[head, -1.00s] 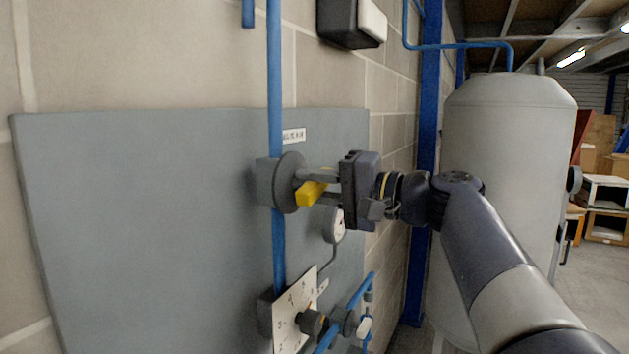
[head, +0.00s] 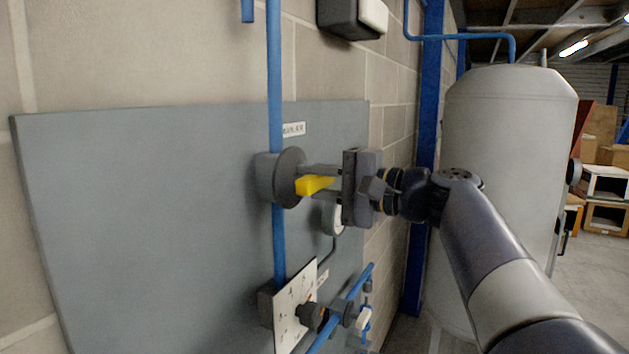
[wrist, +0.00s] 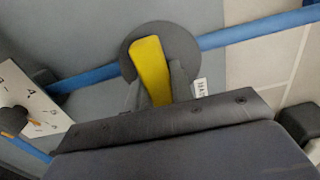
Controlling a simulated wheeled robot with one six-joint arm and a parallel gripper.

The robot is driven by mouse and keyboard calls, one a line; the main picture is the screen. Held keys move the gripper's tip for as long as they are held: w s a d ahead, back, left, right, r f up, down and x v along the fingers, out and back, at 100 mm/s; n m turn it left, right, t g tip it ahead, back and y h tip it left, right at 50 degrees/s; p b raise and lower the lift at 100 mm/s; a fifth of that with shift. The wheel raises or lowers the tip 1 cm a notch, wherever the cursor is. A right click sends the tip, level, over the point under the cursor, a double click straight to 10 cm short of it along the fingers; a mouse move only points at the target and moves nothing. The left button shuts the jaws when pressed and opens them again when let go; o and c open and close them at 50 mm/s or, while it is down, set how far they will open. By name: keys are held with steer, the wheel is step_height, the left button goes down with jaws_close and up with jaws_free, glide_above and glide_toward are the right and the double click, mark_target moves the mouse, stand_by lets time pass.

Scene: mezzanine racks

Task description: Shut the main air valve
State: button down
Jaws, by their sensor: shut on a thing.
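The main air valve has a grey round body (head: 287,178) on a vertical blue pipe (head: 275,100), in front of a grey wall panel. Its yellow handle (head: 313,186) sticks out from the disc. In the head view the handle lies roughly across the pipe, pointing right. My gripper (head: 322,183) is shut on the yellow handle, one finger above and one below. In the wrist view the handle (wrist: 152,70) runs up between the fingers, with the dark disc (wrist: 187,50) behind it. A small label (head: 293,129) sits above the valve; its print is blurred.
Below the valve, a white dial plate (head: 294,305) with a dark knob stands out from the panel, near more blue pipework. A gauge (head: 333,217) sits behind my gripper. A large grey tank (head: 505,150) and a blue column (head: 427,130) stand to the right.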

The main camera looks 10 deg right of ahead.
steer(key=c, duration=1.2)
jaws_free()
steer(key=shift+c, duration=0.2)
steer(key=b+v, duration=0.3)
steer(key=v, duration=0.7)
steer(key=shift+s+d, duration=0.25)
steer(key=shift+d, duration=0.1)
steer(key=p+x, duration=0.2)
steer(key=x, duration=0.7)
steer(key=shift+w+a+p, duration=0.1)
steer(key=shift+a+p, duration=0.1)
steer(key=shift+p, duration=0.15)
steer(key=shift+w+a, duration=0.45)
steer(key=shift+a, duration=0.15)
steer(key=shift+d, duration=0.15)
